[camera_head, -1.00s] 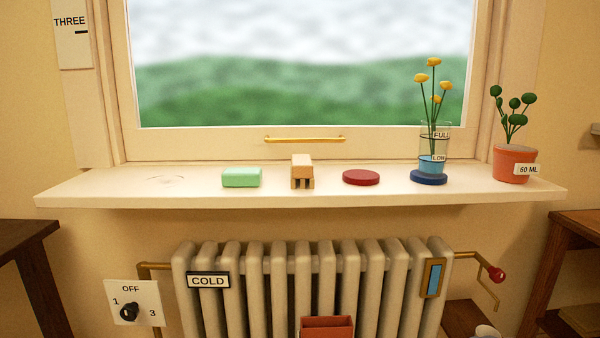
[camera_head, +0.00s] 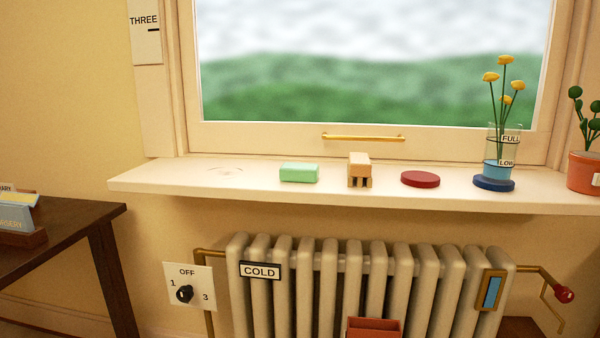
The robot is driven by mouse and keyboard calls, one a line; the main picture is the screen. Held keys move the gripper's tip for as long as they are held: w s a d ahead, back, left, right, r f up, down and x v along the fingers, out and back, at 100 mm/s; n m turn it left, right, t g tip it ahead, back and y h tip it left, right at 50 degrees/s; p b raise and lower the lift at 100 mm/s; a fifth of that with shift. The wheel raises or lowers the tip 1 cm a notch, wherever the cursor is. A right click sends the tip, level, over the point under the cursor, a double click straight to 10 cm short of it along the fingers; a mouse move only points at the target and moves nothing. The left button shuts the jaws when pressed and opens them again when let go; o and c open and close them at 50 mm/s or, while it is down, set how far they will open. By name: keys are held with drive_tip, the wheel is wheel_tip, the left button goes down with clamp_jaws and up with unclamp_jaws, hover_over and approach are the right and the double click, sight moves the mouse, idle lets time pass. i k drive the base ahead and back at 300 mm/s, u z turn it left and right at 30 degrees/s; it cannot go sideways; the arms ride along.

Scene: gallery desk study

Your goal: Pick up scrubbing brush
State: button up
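A small tan wooden block with dark parts underneath (camera_head: 360,168) stands on the white windowsill (camera_head: 140,184). It may be the scrubbing brush, but it is too small to tell. Nothing else in view looks clearly like a brush. A mint green block (camera_head: 299,173) lies to its left and a flat dark red disc (camera_head: 420,179) to its right, both apart from it. My gripper is not in view.
A glass vase with yellow flowers (camera_head: 497,168) stands on a blue disc, and a potted plant (camera_head: 584,172) is at the right edge. A radiator (camera_head: 340,290) with a rust-red box (camera_head: 374,328) is below the sill. A dark table (camera_head: 70,225) is at left.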

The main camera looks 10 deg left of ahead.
sight(359, 166)
drive_tip(key=u, duration=0.45)
drive_tip(key=k, duration=0.55)
drive_tip(key=u, duration=0.6)
drive_tip(key=i, duration=1.1)
drive_tip(key=z, duration=1)
